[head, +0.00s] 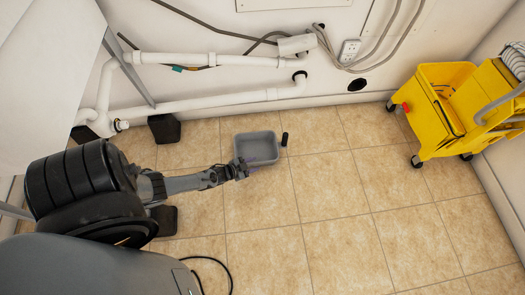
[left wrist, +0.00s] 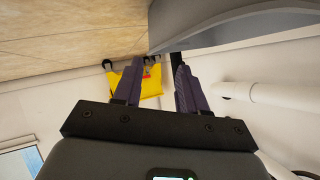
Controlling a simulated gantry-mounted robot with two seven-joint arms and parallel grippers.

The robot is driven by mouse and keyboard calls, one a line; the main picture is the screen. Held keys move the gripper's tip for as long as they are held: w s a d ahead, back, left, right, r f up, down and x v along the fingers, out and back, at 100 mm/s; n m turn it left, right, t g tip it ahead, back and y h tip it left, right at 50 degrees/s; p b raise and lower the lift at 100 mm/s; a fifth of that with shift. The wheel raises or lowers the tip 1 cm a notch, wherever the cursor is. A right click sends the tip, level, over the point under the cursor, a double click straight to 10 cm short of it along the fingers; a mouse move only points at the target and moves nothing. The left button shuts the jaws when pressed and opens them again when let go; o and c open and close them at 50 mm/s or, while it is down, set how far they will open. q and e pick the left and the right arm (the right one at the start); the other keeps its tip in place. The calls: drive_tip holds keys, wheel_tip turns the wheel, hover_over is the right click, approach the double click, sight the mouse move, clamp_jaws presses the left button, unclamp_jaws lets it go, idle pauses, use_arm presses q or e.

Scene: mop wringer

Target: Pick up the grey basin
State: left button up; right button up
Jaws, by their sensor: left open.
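The grey basin (head: 257,146) is a shallow, rounded rectangular tub standing upright on the tiled floor. It looks empty. My left gripper (head: 240,170) is at its near left corner in the head view, low by the rim. In the left wrist view, the two dark fingers of the left gripper (left wrist: 158,72) are spread apart. The basin (left wrist: 235,30) fills the upper right there, close to the fingertips. I cannot tell whether the fingers touch it or whether its wall lies between them. My right gripper is in neither view.
A small black object (head: 284,139) stands right of the basin. White pipes (head: 215,103) run along the wall behind. A yellow mop wringer bucket (head: 437,108) on wheels stands at the right, also visible in the left wrist view (left wrist: 152,80). The floor in front is clear.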

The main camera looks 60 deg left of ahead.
sight(267, 162)
use_arm(q)
drive_tip(key=b+x, duration=0.2)
drive_tip(key=x, duration=0.1)
drive_tip(key=shift+w+d+f, duration=0.1)
drive_tip(key=shift+f, duration=0.1)
drive_tip(key=b+x, duration=0.2)
drive_tip(key=x, duration=0.1)
drive_tip(key=shift+d, duration=0.25)
drive_tip(key=shift+w+b, duration=0.3)
drive_tip(key=shift+w, duration=0.15)
